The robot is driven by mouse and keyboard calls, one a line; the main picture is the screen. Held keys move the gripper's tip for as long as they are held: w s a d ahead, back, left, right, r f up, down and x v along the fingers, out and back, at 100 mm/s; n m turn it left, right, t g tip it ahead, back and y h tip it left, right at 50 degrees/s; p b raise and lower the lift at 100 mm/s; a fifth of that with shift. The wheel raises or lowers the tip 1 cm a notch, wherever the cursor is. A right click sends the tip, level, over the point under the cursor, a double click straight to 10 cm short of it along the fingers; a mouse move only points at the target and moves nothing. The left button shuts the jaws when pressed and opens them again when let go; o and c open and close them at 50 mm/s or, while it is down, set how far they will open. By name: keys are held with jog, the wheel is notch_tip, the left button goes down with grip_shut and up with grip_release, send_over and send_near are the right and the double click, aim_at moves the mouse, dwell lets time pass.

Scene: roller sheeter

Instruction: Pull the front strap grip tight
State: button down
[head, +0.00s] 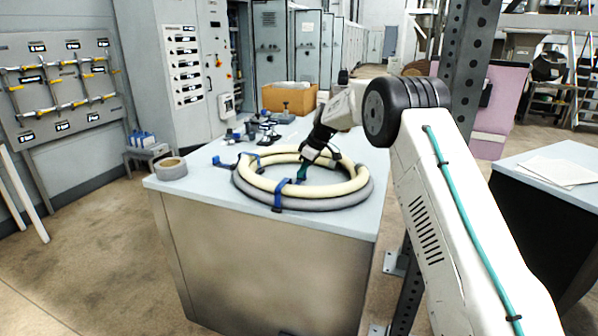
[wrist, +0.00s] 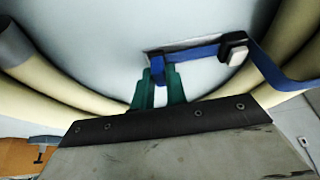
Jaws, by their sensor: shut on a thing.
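A ring of coiled hose, cream over grey (head: 345,190), lies flat on the pale bench top. A blue front strap (head: 278,197) wraps its near side, and its blue tail runs inward toward the ring's middle. My gripper (head: 302,172) reaches down inside the ring. In the wrist view, its teal fingers (wrist: 158,88) are shut on the blue strap grip (wrist: 157,68). The blue strap (wrist: 205,51) runs from there to a small pale and dark buckle (wrist: 234,47) and on over the hose at right. The fingers partly hide the grip.
More blue straps (head: 226,162) show at the ring's left and back. A tape roll (head: 171,168) sits at the bench's left corner. Small blue and dark tools (head: 268,132) and a cardboard box (head: 290,99) stand behind. A perforated post (head: 468,60) rises right of the bench.

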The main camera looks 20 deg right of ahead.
jog(key=shift+d+f, duration=0.1)
jog(key=shift+d, duration=0.05)
jog(key=c, duration=1.4)
grip_release()
jog(key=shift+a, duration=0.3)
jog(key=v, duration=0.8)
